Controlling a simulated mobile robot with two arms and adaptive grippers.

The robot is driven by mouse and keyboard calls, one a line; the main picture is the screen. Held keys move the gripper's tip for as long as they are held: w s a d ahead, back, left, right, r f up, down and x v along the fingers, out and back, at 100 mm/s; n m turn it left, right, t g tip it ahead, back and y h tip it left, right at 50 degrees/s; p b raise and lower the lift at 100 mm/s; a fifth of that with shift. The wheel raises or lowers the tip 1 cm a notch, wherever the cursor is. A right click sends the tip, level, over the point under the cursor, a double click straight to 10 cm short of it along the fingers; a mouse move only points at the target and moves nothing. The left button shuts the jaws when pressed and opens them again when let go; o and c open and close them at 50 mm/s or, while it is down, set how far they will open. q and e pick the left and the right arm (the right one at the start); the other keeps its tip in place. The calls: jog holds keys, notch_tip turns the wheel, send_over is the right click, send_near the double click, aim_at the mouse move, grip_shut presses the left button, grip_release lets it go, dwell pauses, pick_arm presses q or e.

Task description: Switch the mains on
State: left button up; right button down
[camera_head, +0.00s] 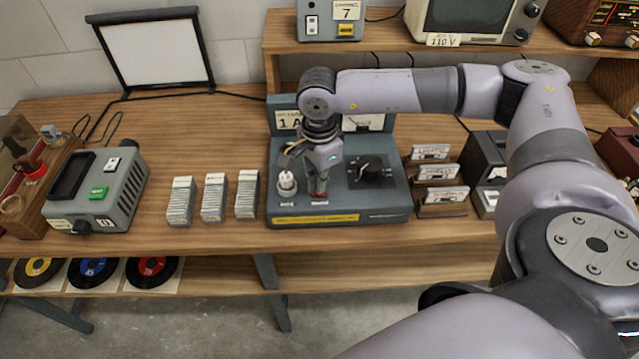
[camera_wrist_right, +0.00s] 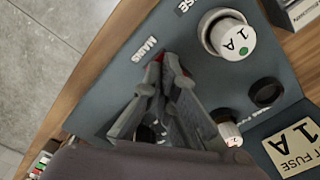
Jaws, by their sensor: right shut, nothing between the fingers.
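The grey-green mains unit (camera_head: 342,205) stands on the bench in the middle of the head view. Its red mains switch (camera_head: 320,195) shows just below my right gripper (camera_head: 319,188). In the wrist view a bit of red switch (camera_wrist_right: 159,57) shows at the fingertips of the right gripper (camera_wrist_right: 170,62), beside the MAINS label (camera_wrist_right: 145,50). The fingers are shut and hold nothing; they hide most of the switch, so I cannot tell its position or whether they touch it. A white fuse cap (camera_wrist_right: 230,38) marked 1 A with a green dot sits beside them. My left gripper is out of view.
A black rotary knob (camera_head: 370,169) is right of the switch. A dark round socket (camera_wrist_right: 267,92), a small fuse (camera_wrist_right: 228,132) and a 1 A card (camera_wrist_right: 297,138) show in the wrist view. Slide stacks (camera_head: 213,198) and cassettes (camera_head: 440,172) flank the unit.

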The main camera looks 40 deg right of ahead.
jog(key=shift+r+p, duration=1.4)
jog(key=shift+r, duration=1.65)
